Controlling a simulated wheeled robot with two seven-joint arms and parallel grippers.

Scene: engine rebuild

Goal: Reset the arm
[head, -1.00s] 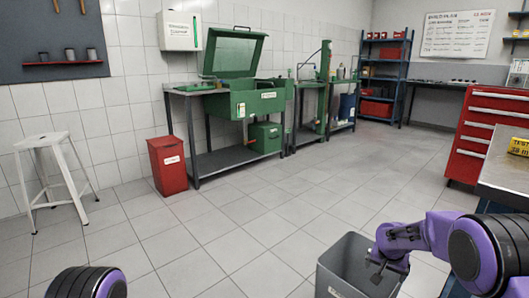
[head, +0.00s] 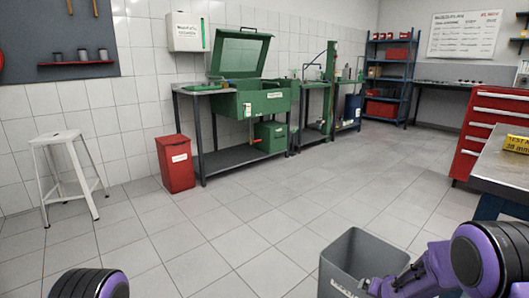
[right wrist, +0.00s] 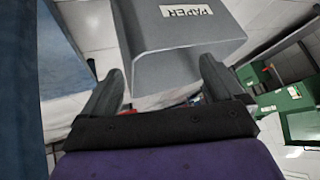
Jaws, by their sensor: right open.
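My right gripper (head: 376,288) is low in the head view, in front of a grey bin, and is partly cut off by the bottom edge. In the right wrist view my right gripper (right wrist: 160,70) has its two dark fingers spread wide, with nothing held between them. My purple and black right arm (head: 480,258) comes in from the right. Only a rounded purple and black part of my left arm (head: 90,284) shows at the lower left. My left gripper is out of view.
The grey bin (head: 345,262), labelled PAPER in the right wrist view (right wrist: 185,45), stands open close to my right gripper. A metal-topped bench (head: 497,170) and red drawer cabinet (head: 485,125) are at right. A red bin (head: 175,165) and white stool (head: 65,160) stand left. The middle floor is clear.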

